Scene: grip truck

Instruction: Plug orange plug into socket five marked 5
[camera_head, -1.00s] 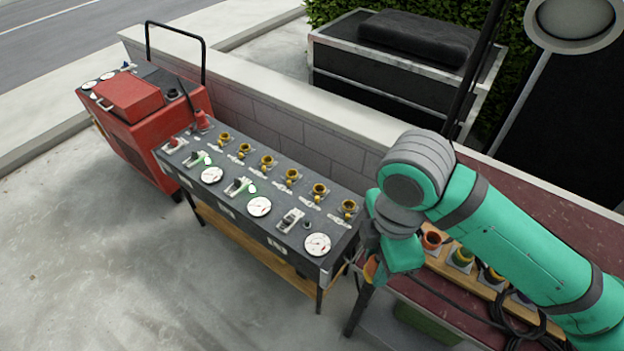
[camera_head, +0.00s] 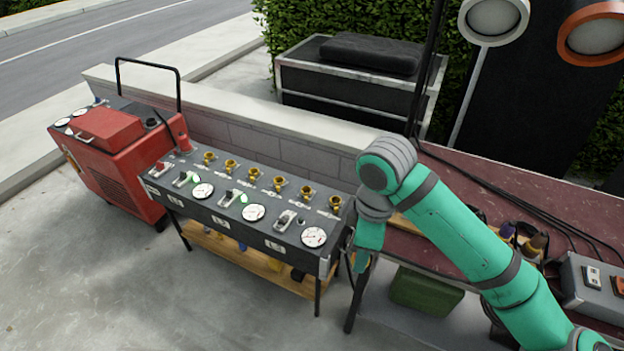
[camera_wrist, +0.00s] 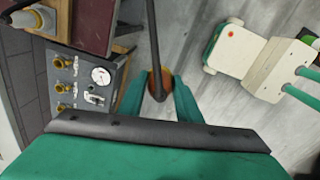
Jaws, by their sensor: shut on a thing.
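My gripper (camera_wrist: 160,92) is shut on the orange plug (camera_wrist: 161,80), which shows between the teal fingers in the wrist view, a black cable running up from it. In the head view my gripper (camera_head: 362,262) hangs just right of the dark panel's right end, apart from the sockets; the plug is not clear there. The panel (camera_head: 270,222) has a row of brass sockets along its back edge. The second from the right (camera_head: 306,192) is open and empty, as is the rightmost (camera_head: 335,203). The number labels are too small to read.
Gauges (camera_head: 313,237) and switches line the panel's front. A red generator (camera_head: 110,150) stands at left, a low wall (camera_head: 250,130) behind. A dark red table (camera_head: 490,195) with cables and a grey box (camera_head: 600,283) is at right. The floor in front is clear.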

